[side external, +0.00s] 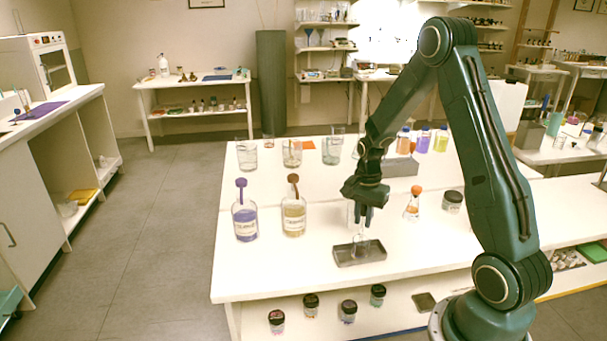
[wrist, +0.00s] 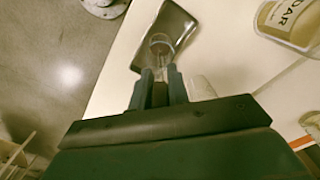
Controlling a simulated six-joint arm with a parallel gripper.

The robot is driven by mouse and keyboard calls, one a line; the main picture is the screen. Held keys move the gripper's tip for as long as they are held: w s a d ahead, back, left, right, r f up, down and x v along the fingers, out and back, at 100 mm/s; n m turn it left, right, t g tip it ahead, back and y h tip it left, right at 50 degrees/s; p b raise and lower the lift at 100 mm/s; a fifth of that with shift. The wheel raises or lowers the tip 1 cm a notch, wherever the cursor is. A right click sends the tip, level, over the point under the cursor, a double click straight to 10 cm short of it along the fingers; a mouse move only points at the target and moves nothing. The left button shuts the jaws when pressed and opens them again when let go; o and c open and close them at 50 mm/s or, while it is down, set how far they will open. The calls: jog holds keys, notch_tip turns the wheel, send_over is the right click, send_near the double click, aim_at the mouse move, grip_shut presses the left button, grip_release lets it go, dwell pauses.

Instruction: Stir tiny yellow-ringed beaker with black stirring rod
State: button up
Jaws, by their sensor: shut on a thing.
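My gripper (side external: 363,218) points down over a grey tray (side external: 374,262). In the wrist view my gripper (wrist: 161,76) has a dark piece between its fingers, apparently the black stirring rod (wrist: 159,95). The rod's lower end is hard to make out. A small clear glass vessel, seemingly the tiny beaker (side external: 361,247), is right below the fingertips, at the tray. It also shows in the wrist view (wrist: 161,44) just beyond the fingertips, over the tray (wrist: 180,22). Its yellow ring is too faint to tell.
Bottles of purple liquid (side external: 245,222) and amber liquid (side external: 293,218) stand left of the tray. An orange-topped flask (side external: 412,208) and a dark-lidded jar (side external: 452,202) stand right. Clear beakers (side external: 247,156) stand farther back. The front left of the white table (side external: 270,275) is clear.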

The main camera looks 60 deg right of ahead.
jog(key=shift+f, duration=1.2)
jog(key=shift+s+d, duration=0.15)
